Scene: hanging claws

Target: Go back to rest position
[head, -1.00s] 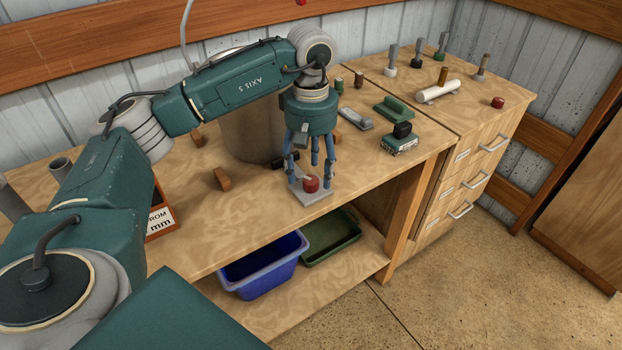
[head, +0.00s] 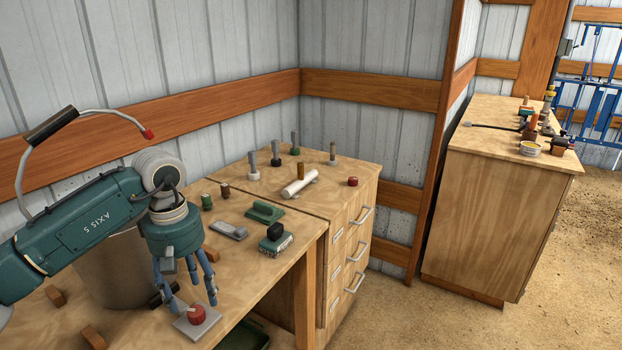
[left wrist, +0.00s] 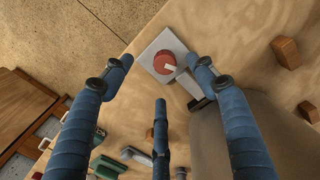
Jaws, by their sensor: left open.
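My left gripper (head: 190,299) hangs pointing down at the front edge of the workbench, with its blue fingers spread open. A red knob (head: 197,314) on a pale square plate (head: 189,333) is just below and in front of the fingertips. In the left wrist view the three fingers (left wrist: 158,80) are apart with nothing between them that they grip. The red knob (left wrist: 165,63) shows there beyond the fingertips, on its plate (left wrist: 153,45). I cannot tell how high the fingertips are above the bench. My right gripper is not in view.
A large grey-brown cylinder (head: 112,272) stands close behind my left arm. Wooden blocks (head: 55,296), a green-and-black tool (head: 275,241) and a grey metal piece (head: 229,231) lie on the bench. A drawer cabinet (head: 344,262) adjoins it. Another cabinet (head: 490,220) stands right, with open floor between.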

